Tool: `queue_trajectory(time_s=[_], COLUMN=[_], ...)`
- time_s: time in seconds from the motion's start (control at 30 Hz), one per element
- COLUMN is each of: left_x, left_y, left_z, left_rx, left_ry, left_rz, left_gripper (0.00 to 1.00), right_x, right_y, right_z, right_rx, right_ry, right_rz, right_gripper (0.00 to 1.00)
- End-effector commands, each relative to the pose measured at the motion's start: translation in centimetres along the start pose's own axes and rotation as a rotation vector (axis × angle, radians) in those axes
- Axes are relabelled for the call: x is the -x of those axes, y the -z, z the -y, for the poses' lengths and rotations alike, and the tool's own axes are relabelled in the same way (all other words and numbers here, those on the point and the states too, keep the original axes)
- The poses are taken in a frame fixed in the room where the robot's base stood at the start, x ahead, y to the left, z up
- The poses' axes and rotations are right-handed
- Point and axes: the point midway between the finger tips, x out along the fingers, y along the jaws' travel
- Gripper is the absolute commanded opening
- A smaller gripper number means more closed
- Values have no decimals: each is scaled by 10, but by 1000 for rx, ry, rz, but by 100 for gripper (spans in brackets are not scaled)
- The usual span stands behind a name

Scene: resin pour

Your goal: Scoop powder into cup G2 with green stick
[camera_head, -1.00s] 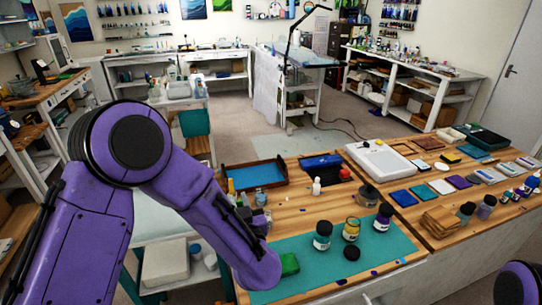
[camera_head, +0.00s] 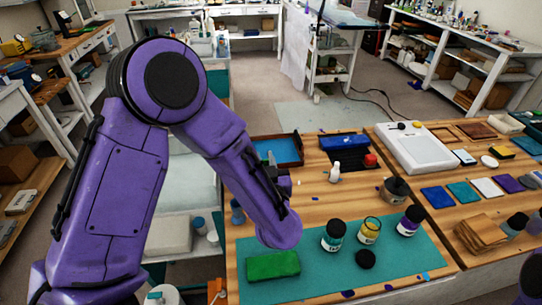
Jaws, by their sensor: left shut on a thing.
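My left gripper (camera_head: 281,181) shows only in part behind the purple forearm, above the mat's left end. It is shut on a slim upright grey-green piece (camera_head: 271,158), seemingly the stick; its green colour is not clear. An open jar with yellow contents (camera_head: 369,232) stands on the teal mat (camera_head: 310,279), and a black lid (camera_head: 365,259) lies in front of it. I cannot make out which vessel is cup G2. My right gripper is out of view.
A green block (camera_head: 273,265) lies on the mat's left part. A white bottle (camera_head: 335,172), a dark-topped jar (camera_head: 395,190) and a blue tray (camera_head: 298,160) stand behind. Wooden pieces (camera_head: 483,232) lie at right. The mat's front right is mostly clear.

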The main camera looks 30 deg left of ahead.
Motion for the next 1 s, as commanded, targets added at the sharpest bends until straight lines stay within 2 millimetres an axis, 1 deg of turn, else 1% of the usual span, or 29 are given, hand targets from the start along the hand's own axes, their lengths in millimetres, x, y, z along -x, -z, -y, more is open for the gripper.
queue_trajectory(time_s=[0.03, 0.1, 0.23, 0.53, 0.7, 1.0], left_x=[-5, -8, -12, -13, -13, -13], left_y=[-14, -23, -37, -70, -77, -77], left_z=[-3, -6, -9, -10, -9, -9], left_rx=[-1, -3, -8, -9, -8, -8], left_ry=[2, 2, 2, 2, 3, 2], left_rz=[5, 9, 12, 14, 14, 14], left_gripper=[0, 0, 0, 0, 0, 0], right_x=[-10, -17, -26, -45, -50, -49], right_y=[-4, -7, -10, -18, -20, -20], right_z=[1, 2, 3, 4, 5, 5], right_rx=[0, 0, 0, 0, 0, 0], right_ry=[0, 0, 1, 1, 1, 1], right_rz=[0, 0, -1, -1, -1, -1], right_gripper=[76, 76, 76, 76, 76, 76])
